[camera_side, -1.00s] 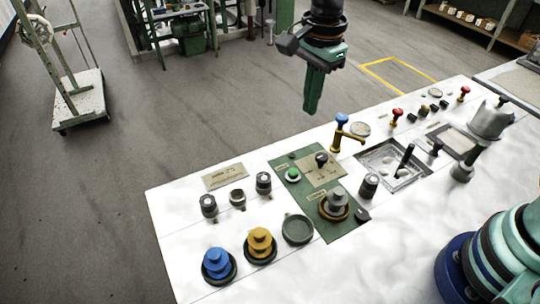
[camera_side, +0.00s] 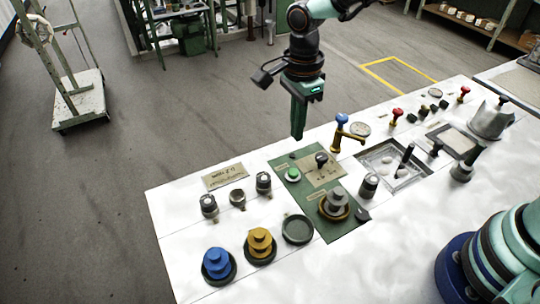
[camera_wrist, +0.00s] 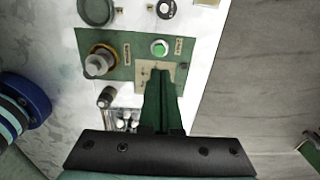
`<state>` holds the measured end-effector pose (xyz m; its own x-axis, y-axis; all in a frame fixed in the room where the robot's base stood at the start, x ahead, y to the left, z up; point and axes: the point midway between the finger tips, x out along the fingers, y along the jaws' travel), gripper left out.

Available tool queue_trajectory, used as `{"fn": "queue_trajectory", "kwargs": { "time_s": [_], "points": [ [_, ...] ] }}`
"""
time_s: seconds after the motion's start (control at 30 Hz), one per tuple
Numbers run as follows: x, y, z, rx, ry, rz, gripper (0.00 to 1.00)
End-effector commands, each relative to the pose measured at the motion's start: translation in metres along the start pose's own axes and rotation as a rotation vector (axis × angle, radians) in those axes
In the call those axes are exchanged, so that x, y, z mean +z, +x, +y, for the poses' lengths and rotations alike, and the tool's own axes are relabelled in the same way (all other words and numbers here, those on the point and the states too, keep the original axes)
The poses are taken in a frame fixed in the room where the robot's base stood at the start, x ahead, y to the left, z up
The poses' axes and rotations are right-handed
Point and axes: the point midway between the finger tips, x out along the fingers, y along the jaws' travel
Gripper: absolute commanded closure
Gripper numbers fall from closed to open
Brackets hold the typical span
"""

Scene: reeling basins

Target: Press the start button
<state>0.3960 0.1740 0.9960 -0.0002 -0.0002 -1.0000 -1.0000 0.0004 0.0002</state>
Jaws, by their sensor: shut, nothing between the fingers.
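The start button is most likely the round green button (camera_side: 293,174) with a pale ring on the green panel (camera_side: 330,222). In the wrist view the green button (camera_wrist: 159,48) sits just beyond my fingertips, uncovered. My gripper (camera_side: 298,137) is shut and empty, its green fingers pointing down above the far edge of the table, apart from the button. In the wrist view my gripper (camera_wrist: 161,72) lies over the tan plate (camera_wrist: 146,76) on the panel and hides part of it.
A black knob (camera_side: 321,159) stands on the panel close to the button. A blue-topped tap (camera_side: 341,121) rises to the right. A grey stacked weight (camera_side: 337,203) and an empty green dish (camera_side: 297,229) are nearer. Grey knobs (camera_side: 264,183) stand left of the panel.

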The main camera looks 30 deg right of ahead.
Motion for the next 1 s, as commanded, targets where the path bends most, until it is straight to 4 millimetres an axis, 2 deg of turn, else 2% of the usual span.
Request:
{"fn": "queue_trajectory", "kwargs": {
  "time_s": [0.03,0.3,0.5,0.7,1.0],
  "points": [
    [-0.001,0.012,0.002,0.006,0.000,0.003,1.00],
    [-0.001,0.064,0.001,0.004,0.000,0.002,1.00],
    [0.000,0.091,0.001,0.003,0.000,0.001,1.00],
    [0.000,0.101,0.000,0.000,0.000,0.000,1.00],
    [0.000,0.101,0.000,-0.001,0.000,0.000,1.00]
  ]
}}
